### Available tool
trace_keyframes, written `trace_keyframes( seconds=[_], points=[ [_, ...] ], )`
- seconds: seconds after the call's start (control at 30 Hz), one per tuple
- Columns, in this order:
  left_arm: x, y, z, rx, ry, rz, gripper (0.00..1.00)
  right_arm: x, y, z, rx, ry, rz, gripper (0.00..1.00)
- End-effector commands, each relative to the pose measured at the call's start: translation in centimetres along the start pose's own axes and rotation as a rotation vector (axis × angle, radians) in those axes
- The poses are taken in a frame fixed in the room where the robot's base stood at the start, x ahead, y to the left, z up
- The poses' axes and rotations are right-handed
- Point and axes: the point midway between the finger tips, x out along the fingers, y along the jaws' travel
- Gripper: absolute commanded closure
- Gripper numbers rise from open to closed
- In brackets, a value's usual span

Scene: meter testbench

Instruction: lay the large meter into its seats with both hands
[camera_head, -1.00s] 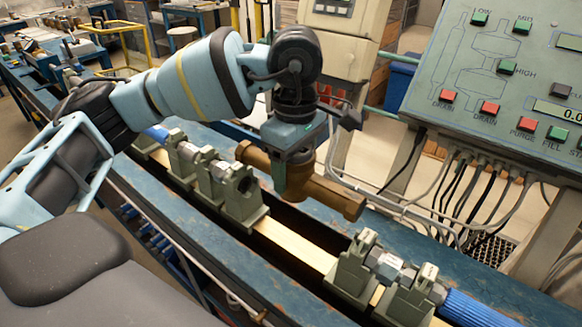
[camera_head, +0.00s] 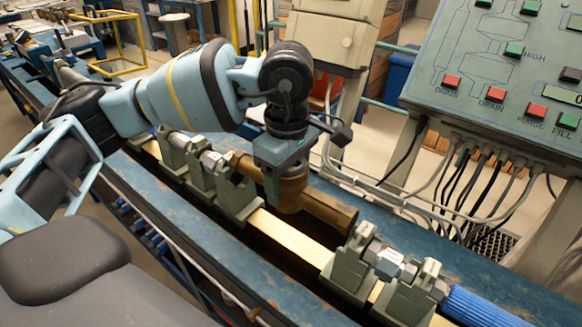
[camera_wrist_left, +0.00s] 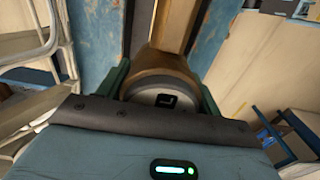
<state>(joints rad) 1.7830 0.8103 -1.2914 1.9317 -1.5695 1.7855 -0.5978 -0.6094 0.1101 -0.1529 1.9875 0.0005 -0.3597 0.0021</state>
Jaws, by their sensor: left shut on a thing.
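The large brass meter (camera_head: 328,208) is level over the bench, along the line of the rail. My left gripper (camera_head: 284,190) is shut on the middle of its body from above. In the left wrist view the meter's round top (camera_wrist_left: 165,92) and a brass pipe end show between the fingers. The left seat bracket (camera_head: 238,198) stands just beside the meter's left end, which is partly behind it. The right seat bracket (camera_head: 348,268) stands just off the meter's right end. I cannot tell whether the meter touches either bracket. My right gripper is not in view.
A yellowish rail (camera_head: 290,240) runs between the brackets. A blue hose (camera_head: 480,308) leads off at the lower right. The control panel (camera_head: 500,85) with several buttons stands behind at the right, with cables below it. The blue bench's back strip (camera_head: 440,262) is clear.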

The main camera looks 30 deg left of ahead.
Motion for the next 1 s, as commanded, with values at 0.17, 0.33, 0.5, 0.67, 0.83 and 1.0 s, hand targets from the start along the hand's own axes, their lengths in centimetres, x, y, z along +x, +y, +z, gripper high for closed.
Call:
trace_keyframes(
  seconds=[0.17,0.33,0.5,0.67,0.83,1.0],
  points=[
    [0.4,0.06,0.0,-0.001,-0.001,0.008,1.0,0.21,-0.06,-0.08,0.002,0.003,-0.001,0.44],
    [0.32,0.06,0.0,-0.001,-0.001,0.01,1.0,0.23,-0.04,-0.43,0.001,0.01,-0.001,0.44],
    [0.31,0.06,0.0,-0.001,-0.001,0.009,1.0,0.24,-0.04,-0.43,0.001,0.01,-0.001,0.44],
    [0.5,0.04,0.04,0.0,-0.002,0.008,1.0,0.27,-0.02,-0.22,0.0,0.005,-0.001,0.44],
    [0.76,0.02,0.08,0.0,-0.002,0.008,1.0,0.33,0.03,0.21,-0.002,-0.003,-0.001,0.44],
    [0.71,0.03,0.07,0.0,-0.001,0.009,1.0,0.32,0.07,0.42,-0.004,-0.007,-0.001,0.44]
  ],
)
